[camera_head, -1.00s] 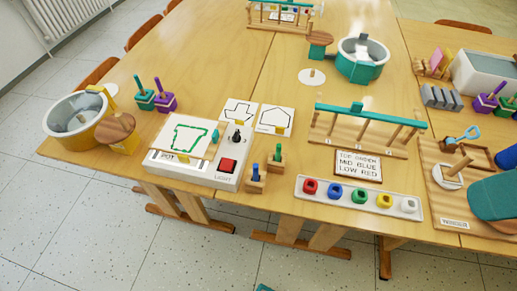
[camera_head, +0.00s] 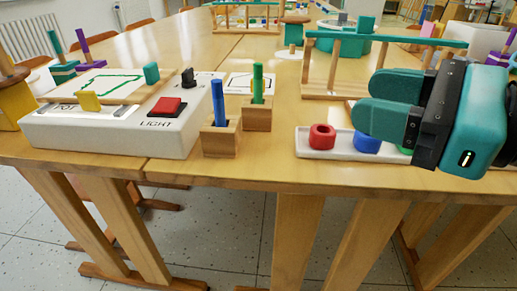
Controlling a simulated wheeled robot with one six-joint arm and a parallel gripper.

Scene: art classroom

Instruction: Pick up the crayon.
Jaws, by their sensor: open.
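A blue crayon-like stick (camera_head: 218,102) stands upright in a small wooden block (camera_head: 221,138) near the table's front edge. A green crayon-like stick (camera_head: 258,83) stands upright in a second wooden block (camera_head: 257,115), just behind and to the right. I cannot tell which one is the task's crayon. My gripper (camera_head: 364,99) is at the right, above the white tray, with its two teal fingers pointing left toward the sticks. It is open and nothing shows between the fingers. It is apart from both sticks and hides part of the tray.
A white light box (camera_head: 110,138) with a red button (camera_head: 167,107) stands left of the blocks. A white tray (camera_head: 305,147) with a red ring (camera_head: 322,136) and a blue ring (camera_head: 366,143) lies at right. A wooden rack with a teal bar (camera_head: 385,39) stands behind.

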